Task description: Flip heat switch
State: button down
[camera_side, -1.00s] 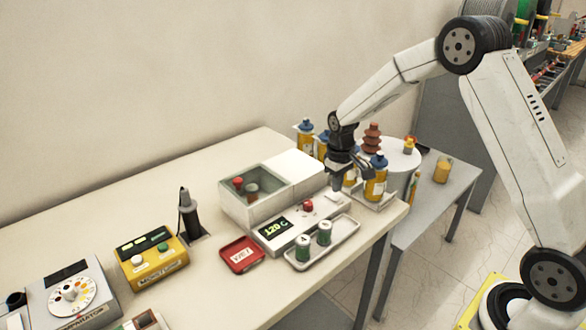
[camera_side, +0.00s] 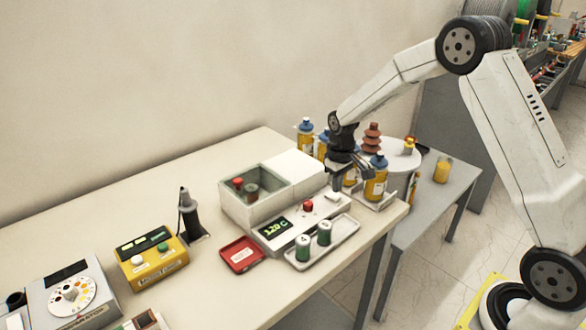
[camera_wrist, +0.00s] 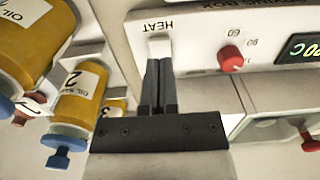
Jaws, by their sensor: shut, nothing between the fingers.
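The heat switch (camera_wrist: 159,47) is a small pale part under the "HEAT" label in the wrist view. It belongs to the white drying box (camera_side: 268,237), whose display reads 120 C. My gripper (camera_wrist: 158,62) is shut and empty, with its dark fingertips right at the switch. Whether they touch it is hard to tell, and the fingers cover part of it. In the side view my gripper (camera_side: 335,190) is low over the right end of the box's front panel, and the switch is hidden there.
A red knob (camera_side: 308,206) is on the panel beside my gripper. Oil bottles (camera_side: 375,182) stand close on its right. A tray with two green-and-white parts (camera_side: 324,233) and a red tray (camera_side: 241,255) lie in front. The table's left part holds instruments.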

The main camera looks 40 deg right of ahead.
aim_at(336, 199)
jog(key=shift+f, duration=1.25)
dwell(1.3)
jog(key=shift+r, duration=3.5)
jog(key=shift+s+a+r, duration=0.1)
jog(key=shift+s+a, duration=0.25)
jog(key=s+a+t, duration=0.1)
jog(key=s+a, duration=0.3)
jog(key=s, duration=0.5)
jog(key=s+a+t, duration=0.1)
jog(key=s+a, duration=0.4)
jog(key=s, duration=0.4)
jog(key=shift+s+t, duration=0.3)
jog(key=shift+s, duration=0.05)
